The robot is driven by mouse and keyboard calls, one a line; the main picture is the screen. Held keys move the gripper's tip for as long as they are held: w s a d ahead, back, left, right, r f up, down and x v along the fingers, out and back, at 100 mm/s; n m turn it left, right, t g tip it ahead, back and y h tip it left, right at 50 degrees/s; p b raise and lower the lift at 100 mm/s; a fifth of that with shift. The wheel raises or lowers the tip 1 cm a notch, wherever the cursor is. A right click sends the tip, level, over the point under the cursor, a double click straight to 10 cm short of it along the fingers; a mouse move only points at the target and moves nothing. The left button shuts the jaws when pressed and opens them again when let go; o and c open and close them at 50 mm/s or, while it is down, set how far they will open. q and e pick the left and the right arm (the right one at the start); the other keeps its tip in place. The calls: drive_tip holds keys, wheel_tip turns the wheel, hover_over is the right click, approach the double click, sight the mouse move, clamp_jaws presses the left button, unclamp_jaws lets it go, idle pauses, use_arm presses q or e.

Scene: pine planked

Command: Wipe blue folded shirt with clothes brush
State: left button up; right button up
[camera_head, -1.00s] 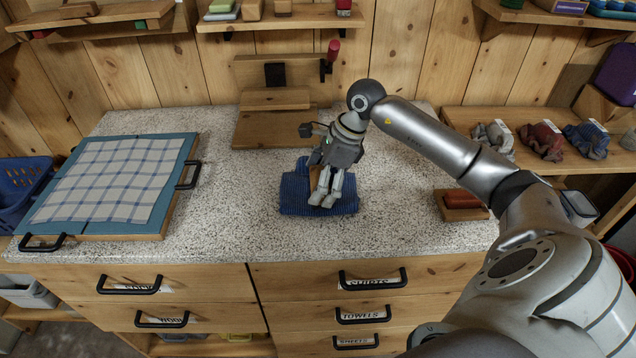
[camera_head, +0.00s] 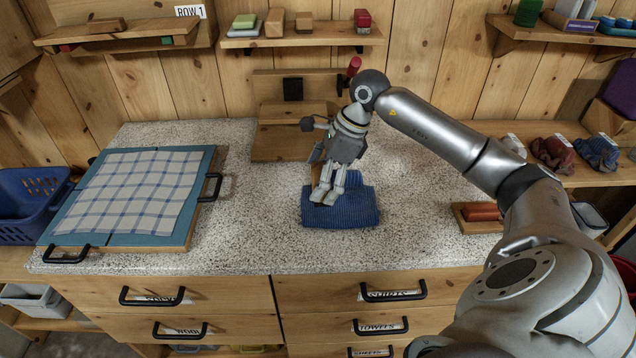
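The blue folded shirt (camera_head: 355,208) lies on the speckled counter near its middle. My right gripper (camera_head: 326,196) reaches in from the right and points down over the shirt's left part. A piece of brown wood, which looks like the clothes brush (camera_head: 318,173), shows behind and beside its fingers. The fingers appear closed on it, and most of the brush is hidden by them. I cannot tell whether the brush touches the cloth. My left gripper is not in view.
A blue board with a checked cloth (camera_head: 130,190) and black handles lies at the left. A wooden stand with a red-handled clamp (camera_head: 290,140) is behind the shirt. A red-topped wooden block (camera_head: 480,212) sits at the right.

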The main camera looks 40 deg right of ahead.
drive_tip(key=shift+w+a+r+p, duration=0.1)
drive_tip(key=shift+r+p, duration=0.25)
drive_tip(key=shift+r, duration=0.6)
drive_tip(key=shift+r+p, duration=0.3)
drive_tip(key=shift+r, duration=0.35)
